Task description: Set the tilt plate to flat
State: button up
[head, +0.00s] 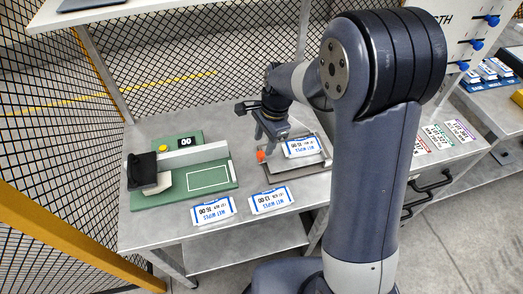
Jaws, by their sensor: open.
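The likely tilt plate (291,166) is a small grey plate on a dark base, right of the middle of the bench. Its exact angle is hard to judge from this view. A white and blue wet wipes pack (304,147) lies on it. A small orange-red knob (261,156) sits at its left side. My gripper (266,139) is open and points down above the plate's left side, close to the knob. I cannot tell whether the fingers touch anything. They hide part of the plate's back left corner.
A green board (180,193) with a grey bar, black block (143,168), yellow button (163,148) and small display (186,142) stands left. Two wipes packs (213,210) (270,201) lie at the bench's front edge. Mesh fencing (60,120) borders the left.

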aim_at(261, 153)
jog(key=r, duration=0.3)
jog(key=shift+w+d+r, duration=0.1)
jog(key=shift+d+r, duration=0.25)
jog(key=shift+r, duration=0.05)
jog(key=f, duration=0.3)
jog(key=a+f, duration=0.1)
jog(key=f, duration=0.3)
jog(key=a+f, duration=0.1)
jog(key=f, duration=0.3)
jog(key=shift+s, duration=0.3)
jog(key=shift+w+d+r+p, duration=0.1)
jog(key=shift+d+r+p, duration=0.05)
jog(key=shift+r+p, duration=0.55)
